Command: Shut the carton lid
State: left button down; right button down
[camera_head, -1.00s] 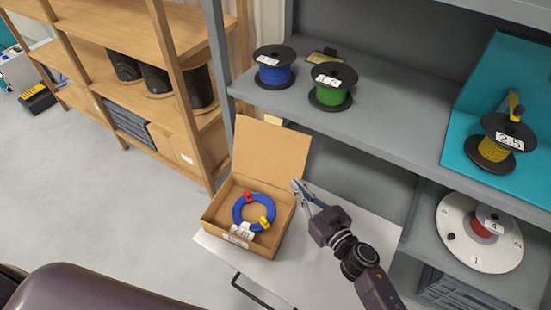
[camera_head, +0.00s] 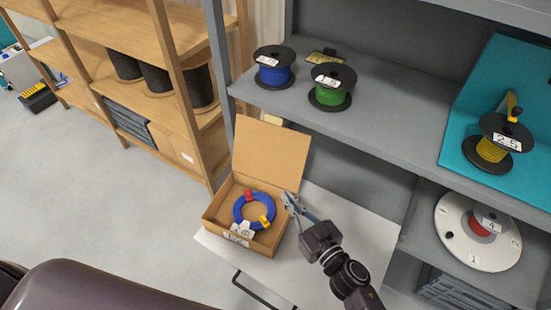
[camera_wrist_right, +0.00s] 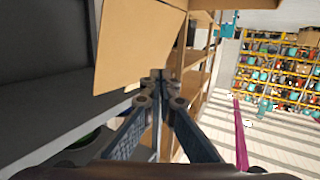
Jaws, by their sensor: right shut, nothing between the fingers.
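The open carton (camera_head: 218,214) stands on a pale surface below the grey shelf. A blue cable coil (camera_head: 238,212) with red and yellow clips and a white tag lies inside it. The carton lid (camera_head: 270,150) stands up at the carton's back edge; it also fills the upper part of the right wrist view (camera_wrist_right: 135,45). My right gripper (camera_head: 288,197) is shut and empty, at the carton's right side, just below the lid's lower right corner. In the right wrist view its fingertips (camera_wrist_right: 157,76) meet near the lid's lower edge. Whether they touch the lid I cannot tell. My left gripper is not in view.
Blue (camera_head: 273,72) and green (camera_head: 331,92) cable reels stand on the grey shelf (camera_head: 400,125) above. A yellow reel (camera_head: 492,150) stands on a teal board at right. A white reel (camera_head: 475,250) sits lower right. A wooden rack (camera_head: 190,130) stands at left. The grey floor at left is clear.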

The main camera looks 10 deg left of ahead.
jog(key=f+p+v, duration=0.1)
jog(key=p+v, duration=0.1)
jog(key=v, duration=0.6)
jog(key=shift+r, duration=0.5)
dwell(0.4)
